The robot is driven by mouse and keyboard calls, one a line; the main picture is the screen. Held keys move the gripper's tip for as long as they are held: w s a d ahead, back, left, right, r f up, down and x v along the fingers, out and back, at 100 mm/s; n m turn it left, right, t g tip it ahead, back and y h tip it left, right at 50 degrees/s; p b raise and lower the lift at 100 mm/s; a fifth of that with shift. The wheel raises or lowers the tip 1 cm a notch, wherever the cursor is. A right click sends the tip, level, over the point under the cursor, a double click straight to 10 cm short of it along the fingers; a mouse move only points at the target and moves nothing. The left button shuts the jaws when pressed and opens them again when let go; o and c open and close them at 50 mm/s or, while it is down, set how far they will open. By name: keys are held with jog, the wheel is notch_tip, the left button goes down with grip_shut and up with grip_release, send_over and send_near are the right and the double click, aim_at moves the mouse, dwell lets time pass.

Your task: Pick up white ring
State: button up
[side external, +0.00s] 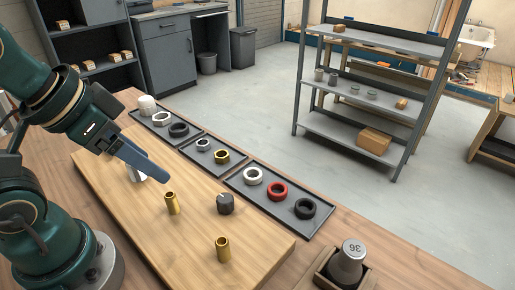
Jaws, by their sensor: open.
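The white ring (253,176) lies flat at the left end of the long dark tray (285,215), in front of a red ring (277,191) and a black ring (305,208) in the same row. My gripper (164,176) is at the left, above the wooden board. It is open and points down to the right, well apart from the white ring. A silvery white piece (136,173) is partly hidden behind the gripper's fingers.
On the board (190,245) stand two brass fittings (172,204) (223,248) and a dark knob-like part (225,204). Two smaller trays hold nuts and rings, such as a brass ring (222,156). A grey weight (348,264) sits in a wooden holder at the front right.

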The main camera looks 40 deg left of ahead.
jog(key=w+r+m, duration=0.1)
jog(key=w+r, duration=0.4)
jog(key=w, duration=0.1)
jog(key=m+g, duration=0.2)
jog(key=g, duration=0.3)
send_over(251, 168)
jog(key=s+d, duration=0.1)
notch_tip(251, 168, down, 15)
jog(key=shift+d+f, duration=0.1)
jog(key=shift+d, duration=0.05)
jog(key=shift+g, duration=0.3)
jog(key=shift+s+f, duration=0.15)
jog(key=shift+f, duration=2.55)
grip_shut()
